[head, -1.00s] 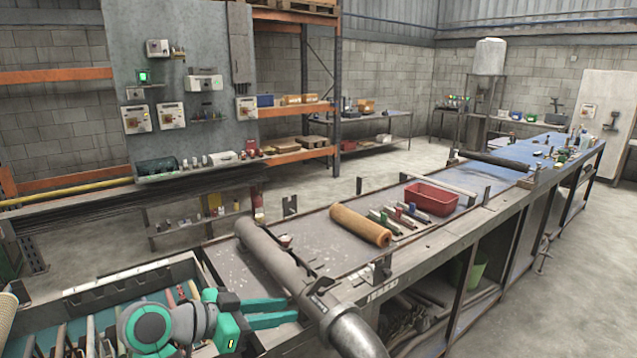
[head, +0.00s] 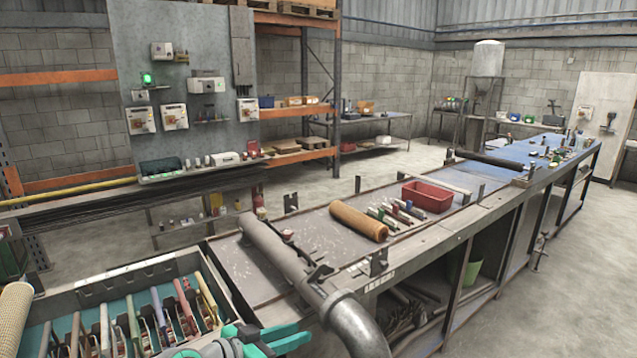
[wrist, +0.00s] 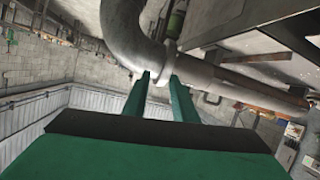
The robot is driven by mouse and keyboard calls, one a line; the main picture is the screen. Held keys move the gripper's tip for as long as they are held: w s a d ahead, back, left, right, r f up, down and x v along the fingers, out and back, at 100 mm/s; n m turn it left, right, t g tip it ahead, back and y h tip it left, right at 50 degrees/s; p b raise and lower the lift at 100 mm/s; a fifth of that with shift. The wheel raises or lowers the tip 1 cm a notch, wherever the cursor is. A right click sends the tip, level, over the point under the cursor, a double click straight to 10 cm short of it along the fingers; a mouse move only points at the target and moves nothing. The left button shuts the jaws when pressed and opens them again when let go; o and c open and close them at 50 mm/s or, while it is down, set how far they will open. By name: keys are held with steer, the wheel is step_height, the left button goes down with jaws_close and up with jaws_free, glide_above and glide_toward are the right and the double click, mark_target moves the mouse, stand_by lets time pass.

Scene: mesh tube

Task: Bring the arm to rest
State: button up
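My gripper (head: 290,334) is teal and shows at the bottom edge of the head view, low in front of the bench. In the wrist view its two fingers (wrist: 160,84) stand apart with a gap and nothing held between them. The grey bent pipe (wrist: 140,25) appears beyond the fingertips there, and I cannot tell how far off it is. Most of my arm is out of the head view.
A tray of coloured-handled tools (head: 95,270) lies at lower left. The grey pipe (head: 270,250) crosses the bench's near end, its elbow at front. A tan mesh roll (head: 358,221) and red bin (head: 428,197) lie farther along.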

steer(key=s+d+f+n+t+y, duration=0.1)
steer(key=s+f+n+y, duration=0.15)
steer(key=f, duration=0.65)
steer(key=s+d+f+n+t+y, duration=0.1)
steer(key=s+d+f+n, duration=0.15)
steer(key=f, duration=0.55)
steer(key=s+f+n+t+y, duration=0.1)
steer(key=s+f+n+y, duration=0.35)
steer(key=s+f, duration=0.7)
steer(key=s+r+t+y, duration=0.1)
steer(key=s+y, duration=0.1)
steer(key=s, duration=1.3)
steer(key=s+d+r+m+t, duration=0.1)
steer(key=s+d+r, duration=0.1)
steer(key=s+r, duration=0.6)
steer(key=s, duration=0.4)
steer(key=shift+s+d+r+m+t, duration=0.2)
steer(key=shift+s+r+m+t, duration=0.05)
steer(key=shift+r+m+t, duration=0.15)
steer(key=shift+o, duration=0.4)
